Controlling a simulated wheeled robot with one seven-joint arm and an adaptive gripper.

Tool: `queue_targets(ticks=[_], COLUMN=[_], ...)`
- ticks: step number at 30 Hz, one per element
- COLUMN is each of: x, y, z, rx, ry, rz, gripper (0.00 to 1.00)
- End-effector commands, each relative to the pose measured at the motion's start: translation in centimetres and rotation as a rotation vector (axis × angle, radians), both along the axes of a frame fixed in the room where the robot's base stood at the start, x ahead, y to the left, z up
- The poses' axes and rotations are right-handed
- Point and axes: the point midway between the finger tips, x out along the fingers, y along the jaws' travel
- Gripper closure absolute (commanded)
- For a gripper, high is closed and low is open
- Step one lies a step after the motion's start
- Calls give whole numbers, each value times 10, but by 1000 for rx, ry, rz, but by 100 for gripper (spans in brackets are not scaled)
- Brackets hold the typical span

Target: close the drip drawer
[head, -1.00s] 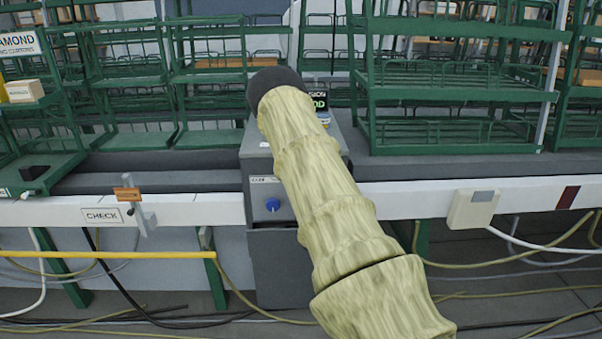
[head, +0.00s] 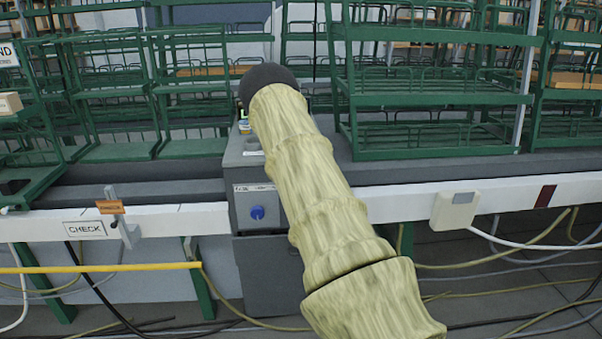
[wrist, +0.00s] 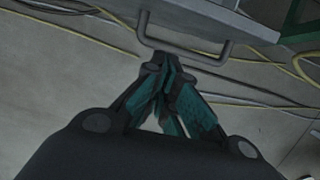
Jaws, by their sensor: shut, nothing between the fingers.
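In the wrist view, a dark U-shaped handle (wrist: 200,56) stands out from a grey front panel (wrist: 205,14) at the top, which appears to be the drip drawer. My gripper (wrist: 163,62) is shut and empty. Its dark and teal fingertips are close to the handle's bar, below it in the picture; I cannot tell whether they touch. In the head view, the grey press (head: 244,185) with a blue knob (head: 257,212) stands behind my sleeved arm. My arm hides my gripper and the drawer handle there. How far the drawer is out cannot be seen.
A white rail (head: 400,203) runs along the bench, with a CHECK sign (head: 84,229) and a pale box (head: 455,210). A yellow bar (head: 100,267) crosses at left. Green racks (head: 430,90) stand behind. Cables (head: 500,292) lie on the floor.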

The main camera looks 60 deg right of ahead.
Motion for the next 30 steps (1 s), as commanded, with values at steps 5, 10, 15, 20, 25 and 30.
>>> queue_targets(ticks=[5,10,15,20,25,30], x=[2,-2,-7,-10,-20,-46], y=[6,11,15,17,18,25], z=[28,56,79,89,72,14], rx=[-6,-7,-6,-5,-8,-27], ry=[-3,-2,-2,-1,11,45], rz=[7,8,8,7,16,68], gripper=[100,100,100,100,100,100])
